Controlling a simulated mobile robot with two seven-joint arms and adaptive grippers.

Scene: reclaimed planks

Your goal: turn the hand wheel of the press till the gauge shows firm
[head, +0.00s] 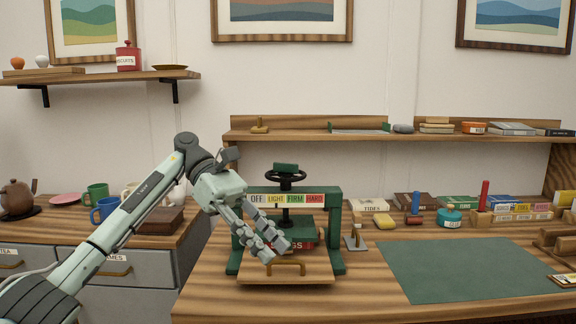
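The green press (333,230) stands on the wooden bench. Its black hand wheel (299,177) sits on top of a dark screw. The gauge strip (315,199) reads OFF, LIGHT, FIRM and HARD; I cannot tell which word is indicated. A red book (306,245) lies under the press plate, partly hidden by my gripper. My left gripper (276,250) is in front of the press, below and left of the wheel and apart from it. Its two fingers are spread, with nothing visible between them. My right gripper is not in view.
A wooden board with a handle (312,270) is at the front of the press. A green mat (460,270) lies to the right. A shelf (400,136) runs above.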

